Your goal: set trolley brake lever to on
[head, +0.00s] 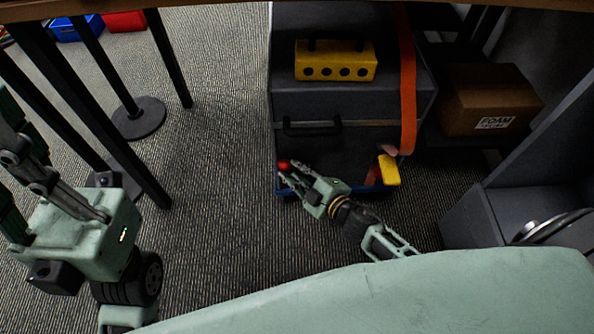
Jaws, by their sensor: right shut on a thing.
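The trolley has a low blue deck (340,188) that shows at the foot of a grey case. The brake lever's red knob (284,165) is at the deck's front left corner. My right gripper (286,174) reaches in from the lower right and is shut on the lever at the red knob. Its fingers hide most of the lever, so its exact angle cannot be told. My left gripper (42,180) is large and close at the left edge. Its finger ends are cut off or unclear, and I see nothing held in it.
The grey case (350,160) carries a yellow block with holes (335,62) and an orange strap (407,90). A yellow piece (389,170) sits at the right corner. A cardboard box (490,98) stands behind right. Black table legs (60,90) are left; carpet between is clear.

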